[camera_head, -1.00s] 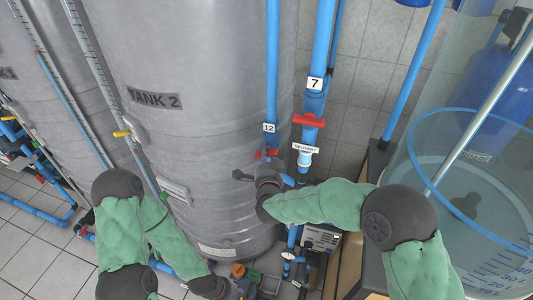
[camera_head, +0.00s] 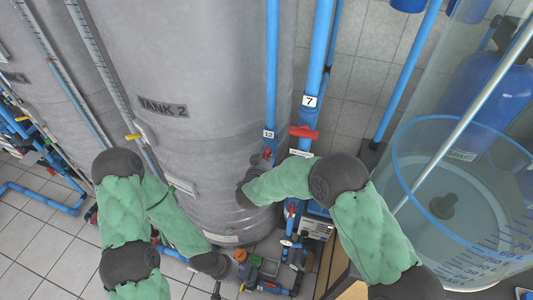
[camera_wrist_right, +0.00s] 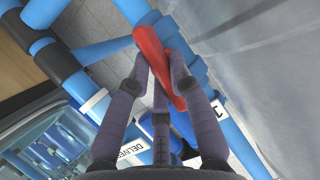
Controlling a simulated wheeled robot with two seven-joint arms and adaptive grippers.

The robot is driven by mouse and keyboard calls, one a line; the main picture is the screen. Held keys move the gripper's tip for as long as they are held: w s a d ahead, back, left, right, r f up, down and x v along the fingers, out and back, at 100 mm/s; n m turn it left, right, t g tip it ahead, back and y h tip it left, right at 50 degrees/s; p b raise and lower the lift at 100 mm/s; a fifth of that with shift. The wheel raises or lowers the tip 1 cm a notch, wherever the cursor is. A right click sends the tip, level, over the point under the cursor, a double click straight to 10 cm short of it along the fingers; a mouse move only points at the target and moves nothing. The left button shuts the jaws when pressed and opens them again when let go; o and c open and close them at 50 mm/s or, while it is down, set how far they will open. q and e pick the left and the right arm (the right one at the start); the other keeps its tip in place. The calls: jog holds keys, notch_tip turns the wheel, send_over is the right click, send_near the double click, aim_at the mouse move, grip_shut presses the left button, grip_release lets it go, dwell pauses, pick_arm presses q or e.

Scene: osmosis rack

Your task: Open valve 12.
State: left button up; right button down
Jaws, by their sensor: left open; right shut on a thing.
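The label 12 (camera_head: 269,134) is on the thin blue vertical pipe beside Tank 2. The red handle of valve 12 (camera_head: 267,153) shows just below it, partly hidden by my right arm. In the right wrist view, my right gripper (camera_wrist_right: 161,80) is shut on this red handle (camera_wrist_right: 148,42), with fingers on both sides. The handle lies roughly along the blue pipe, at a slight angle. In the head view my right gripper (camera_head: 258,170) is mostly hidden behind its wrist. My left gripper (camera_head: 216,289) is open, low down in front of Tank 2, away from the valve.
Tank 2 (camera_head: 190,70) stands close on the left of valve 12. Pipe 7 with its red handle (camera_head: 304,132) is just right. A clear cylindrical tank (camera_head: 450,190) stands at the right. Low pipework and fittings (camera_head: 248,268) lie near my left gripper.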

jog(key=shift+r+n+h+p, duration=0.1)
jog(key=shift+n+h+p, duration=0.4)
jog(key=shift+n+p, duration=0.3)
jog(key=c, duration=1.1)
grip_release()
jog(key=shift+a, duration=0.1)
jog(key=v, duration=1.2)
jog(key=shift+w+r, duration=0.1)
jog(key=shift+r, duration=0.05)
